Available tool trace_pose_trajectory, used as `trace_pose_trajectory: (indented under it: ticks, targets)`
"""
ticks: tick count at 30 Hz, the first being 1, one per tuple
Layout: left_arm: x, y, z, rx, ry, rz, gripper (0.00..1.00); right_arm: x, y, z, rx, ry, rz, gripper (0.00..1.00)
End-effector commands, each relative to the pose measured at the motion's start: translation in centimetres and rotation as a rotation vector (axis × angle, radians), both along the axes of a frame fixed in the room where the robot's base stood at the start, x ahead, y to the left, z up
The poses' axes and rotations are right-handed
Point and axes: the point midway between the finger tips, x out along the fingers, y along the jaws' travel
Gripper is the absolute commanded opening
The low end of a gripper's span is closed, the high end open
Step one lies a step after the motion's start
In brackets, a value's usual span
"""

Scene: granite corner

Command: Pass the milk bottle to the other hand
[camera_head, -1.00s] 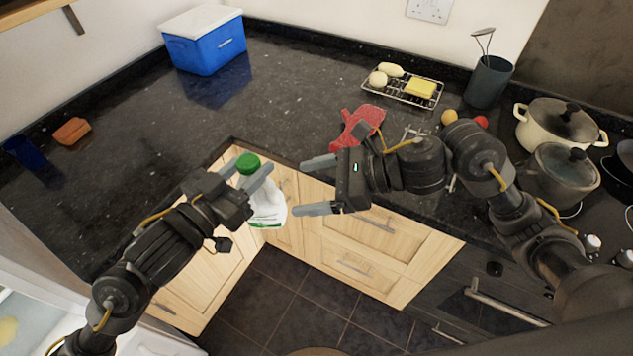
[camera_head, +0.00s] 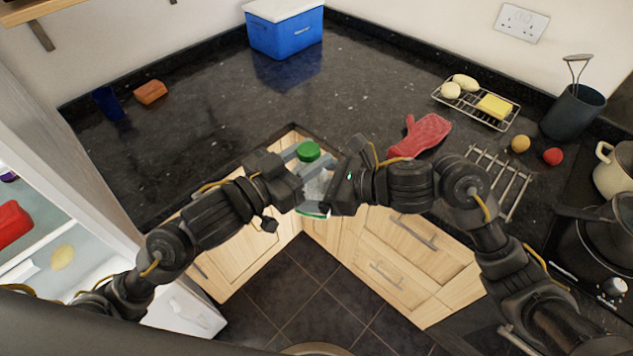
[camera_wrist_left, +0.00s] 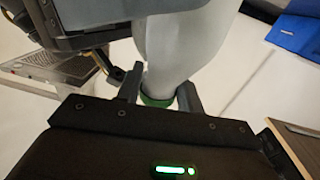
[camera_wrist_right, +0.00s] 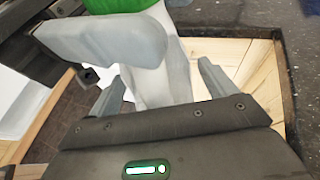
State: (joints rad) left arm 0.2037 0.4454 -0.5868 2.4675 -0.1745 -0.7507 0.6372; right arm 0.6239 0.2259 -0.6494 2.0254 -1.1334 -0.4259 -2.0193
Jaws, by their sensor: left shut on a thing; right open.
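The milk bottle (camera_head: 316,184), white with a green cap, is held upright in the air above the front edge of the counter corner. My left gripper (camera_head: 299,166) is shut on it from the left. My right gripper (camera_head: 328,186) is open, facing it from the right. In the right wrist view, the white body of the bottle (camera_wrist_right: 168,78) stands between my spread right fingers (camera_wrist_right: 165,90), and a left finger crosses it just below the cap. I cannot tell whether the right fingers touch it. In the left wrist view the bottle (camera_wrist_left: 182,40) rises from between my left fingers (camera_wrist_left: 160,92).
A red mitt (camera_head: 424,135) and a wire rack with food (camera_head: 460,102) lie on the counter to the right. A blue cool box (camera_head: 285,35) stands at the back. Pots (camera_head: 600,235) stand far right. The middle counter is clear.

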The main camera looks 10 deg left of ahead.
Motion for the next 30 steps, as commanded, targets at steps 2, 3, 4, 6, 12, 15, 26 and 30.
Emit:
trace_pose_trajectory:
  ticks: [2,3,4,6,12,15,26,30]
  targets:
    - [-0.01,0.0,0.14,-0.003,-0.003,0.0,0.0,0.0,-0.01,0.02,0.0,0.0,0.0,0.84]
    - [-0.01,0.0,0.14,-0.003,-0.003,0.0,0.0,0.01,-0.03,0.02,0.0,0.0,0.0,0.8]
    - [-0.01,0.0,0.14,-0.003,-0.003,0.0,0.0,0.01,-0.02,0.03,0.0,0.0,0.0,0.76]
    - [-0.01,0.0,0.14,-0.003,-0.003,0.0,0.0,0.0,-0.03,0.03,0.0,0.001,0.0,0.67]
    - [0.0,0.0,0.14,-0.003,-0.003,0.0,0.0,-0.01,-0.03,0.05,0.0,0.0,0.0,0.4]
    - [0.0,0.0,0.14,-0.003,-0.003,0.0,0.0,-0.01,-0.03,0.05,0.001,0.0,0.0,0.27]
    - [0.01,0.0,0.08,-0.001,-0.002,0.0,0.62,0.03,-0.01,0.2,0.004,-0.001,-0.001,0.17]
    - [0.01,-0.01,0.05,-0.001,-0.001,0.0,0.62,0.02,-0.01,0.19,0.004,-0.001,-0.001,0.17]
